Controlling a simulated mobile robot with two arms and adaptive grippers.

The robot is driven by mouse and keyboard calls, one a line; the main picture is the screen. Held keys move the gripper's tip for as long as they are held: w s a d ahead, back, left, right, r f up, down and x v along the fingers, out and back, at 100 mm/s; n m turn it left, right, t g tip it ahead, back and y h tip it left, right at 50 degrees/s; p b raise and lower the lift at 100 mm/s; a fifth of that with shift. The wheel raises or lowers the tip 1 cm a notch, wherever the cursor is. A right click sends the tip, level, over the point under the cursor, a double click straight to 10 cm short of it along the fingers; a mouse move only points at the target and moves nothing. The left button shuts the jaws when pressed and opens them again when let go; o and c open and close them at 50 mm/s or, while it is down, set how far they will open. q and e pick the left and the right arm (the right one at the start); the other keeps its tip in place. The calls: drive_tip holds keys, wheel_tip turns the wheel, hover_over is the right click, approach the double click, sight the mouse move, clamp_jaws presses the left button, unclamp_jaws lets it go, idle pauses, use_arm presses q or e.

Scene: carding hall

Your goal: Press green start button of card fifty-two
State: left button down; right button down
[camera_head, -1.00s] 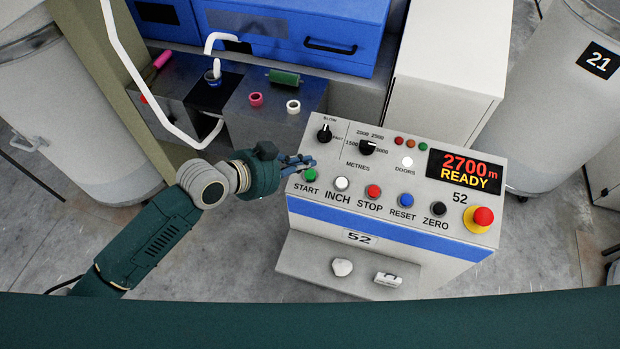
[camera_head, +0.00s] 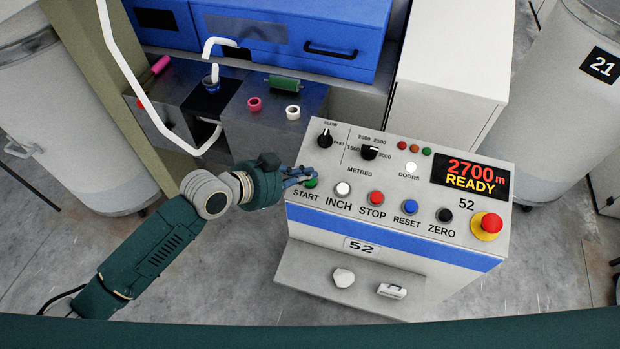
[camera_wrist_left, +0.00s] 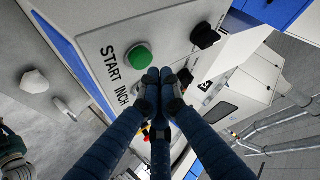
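The green start button (camera_head: 311,183) sits at the left end of the button row on the console of card 52 (camera_head: 400,262). In the left wrist view the green button (camera_wrist_left: 138,57) shows whole, with START lettered beside it. My left gripper (camera_head: 303,174) is at the button, its fingertips just behind its upper edge in the head view. In the left wrist view the blue fingers (camera_wrist_left: 160,76) are drawn together with nothing between them, and appear just beside the button. I cannot tell whether they touch the panel. The display (camera_head: 470,175) reads 2700 m READY.
White INCH (camera_head: 343,189), red STOP (camera_head: 376,198), blue RESET and black ZERO buttons follow in the row. A red emergency stop (camera_head: 488,225) is at the right end. Black knobs (camera_head: 325,138) are above.

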use_arm(q)
drive_tip(key=shift+f, duration=0.15)
idle(0.7)
drive_tip(key=shift+f, duration=0.15)
drive_tip(key=shift+w+f+b, duration=0.1)
drive_tip(key=shift+f+b, duration=0.05)
drive_tip(key=shift+b, duration=0.15)
drive_tip(key=shift+w+d+f+b, duration=0.1)
drive_tip(key=shift+f+b, duration=0.35)
drive_tip(key=shift+f, duration=0.05)
idle(0.4)
drive_tip(key=shift+r, duration=0.1)
drive_tip(key=shift+r+p, duration=0.4)
drive_tip(key=shift+p, duration=0.15)
drive_tip(key=shift+s+r+p, duration=0.25)
drive_tip(key=shift+r+p, duration=0.1)
drive_tip(key=shift+r, duration=0.05)
